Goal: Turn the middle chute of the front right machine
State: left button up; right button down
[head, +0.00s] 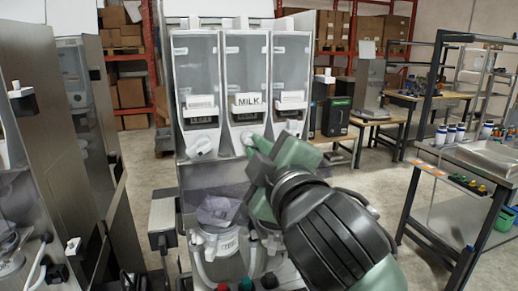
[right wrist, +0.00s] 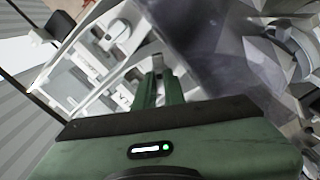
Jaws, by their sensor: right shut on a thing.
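The dispenser machine (head: 182,160) facing me has three clear hoppers side by side, the middle one (head: 246,70) labelled MILK. Under each is a white round chute. The left chute (head: 201,146) shows fully, and the right one (head: 291,127) shows above my gripper. My right gripper is shut on the middle chute. In the right wrist view its fingers (right wrist: 158,84) are close together on a small pale part. My left gripper is out of view.
Another metal machine (head: 50,110) stands close on the left. A workbench (head: 470,160) with bottles and trays is at the right. Floor between the machine and bench is clear. Shelves with boxes stand behind.

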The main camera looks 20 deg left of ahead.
jog(key=shift+f, duration=0.1)
jog(key=c, duration=1.5)
grip_release()
jog(key=b+v, duration=0.1)
jog(key=v, duration=0.6)
jog(key=shift+s+d+b, duration=0.25)
jog(key=shift+s+b, duration=0.1)
